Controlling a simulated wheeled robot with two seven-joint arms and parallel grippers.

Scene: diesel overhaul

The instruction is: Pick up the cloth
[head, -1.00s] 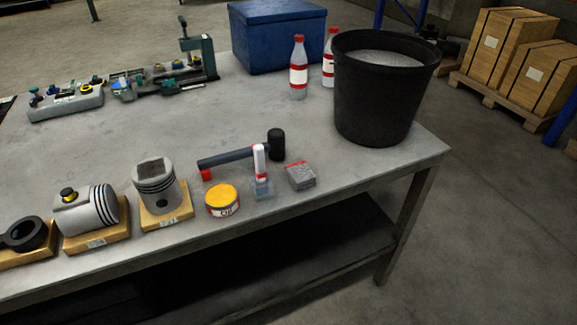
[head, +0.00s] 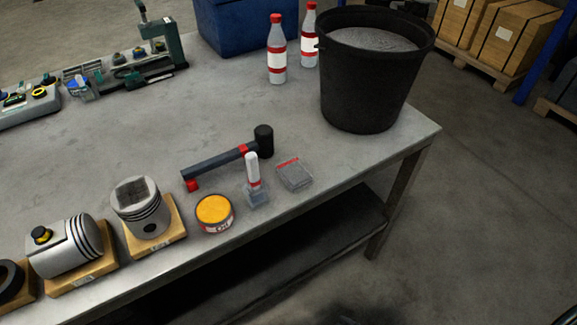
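I see nothing that is clearly a cloth. A small flat grey square with a red band (head: 295,175) lies near the table's front right, right of a scraper-like tool; I cannot tell whether it is a folded cloth or a pad. Neither of my grippers is in view.
The grey table (head: 300,120) holds a black bucket (head: 365,85), two bottles (head: 277,55) (head: 309,40), a mallet (head: 220,163), a white-handled tool (head: 253,172), a yellow-lidded tin (head: 214,213) and pistons on wooden blocks (head: 140,210) (head: 65,248). A blue box (head: 235,22) stands behind. The table's middle is clear.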

